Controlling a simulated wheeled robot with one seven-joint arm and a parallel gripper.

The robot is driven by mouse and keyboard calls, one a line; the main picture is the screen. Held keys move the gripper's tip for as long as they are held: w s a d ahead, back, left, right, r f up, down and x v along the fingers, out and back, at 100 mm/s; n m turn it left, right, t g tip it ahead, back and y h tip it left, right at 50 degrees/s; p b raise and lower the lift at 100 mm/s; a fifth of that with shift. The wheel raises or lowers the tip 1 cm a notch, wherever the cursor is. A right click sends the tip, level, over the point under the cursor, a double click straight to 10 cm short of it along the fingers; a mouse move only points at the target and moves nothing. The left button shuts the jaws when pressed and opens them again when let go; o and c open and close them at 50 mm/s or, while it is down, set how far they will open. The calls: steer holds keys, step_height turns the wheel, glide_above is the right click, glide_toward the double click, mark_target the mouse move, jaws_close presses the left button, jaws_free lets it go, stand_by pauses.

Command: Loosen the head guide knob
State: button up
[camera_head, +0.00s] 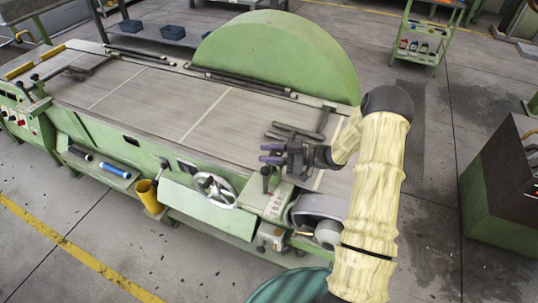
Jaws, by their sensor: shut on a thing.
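My gripper (271,154) is above the near right end of the green machine, with its two purple fingers pointing left. It is shut on a small dark thing, which looks like the head guide knob; the fingers hide most of it. A dark knob-topped lever (266,171) stands just below the fingers, on the machine's front edge. My arm comes in from the lower right. It is too small to tell how far the knob is turned.
The machine's long grey bed (180,100) runs to the upper left. A green half-round guard (285,55) rises behind it. Dark bars (290,130) lie near my gripper.

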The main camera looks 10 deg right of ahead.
steer(key=o, duration=1)
steer(key=b+v, duration=0.4)
steer(key=v, duration=1.3)
steer(key=shift+s+d+b, duration=0.1)
steer(key=shift+d+b, duration=0.15)
steer(key=shift+b, duration=0.1)
steer(key=shift+a, duration=0.1)
